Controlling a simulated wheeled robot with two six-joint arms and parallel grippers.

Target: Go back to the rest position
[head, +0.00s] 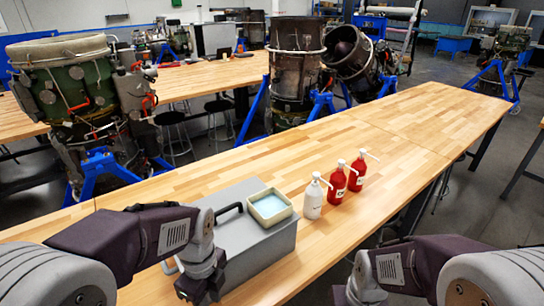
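My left arm comes in from the left, and its wrist end with the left gripper (203,287) points down in front of the grey case, at its left end. The fingers do not show clearly, so I cannot tell whether it is open or shut. My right arm (395,270) comes in at the lower right, beyond the table's front edge. Its gripper is below the bottom of the picture. Nothing is seen held by either arm.
A wooden table (400,130) bears a grey case (255,250) with a black handle, a tray (270,207) with a light-blue inside on top, a white pump bottle (313,199) and two red ones (337,186). Turbines on blue stands (100,170) stand behind. The table's right part is clear.

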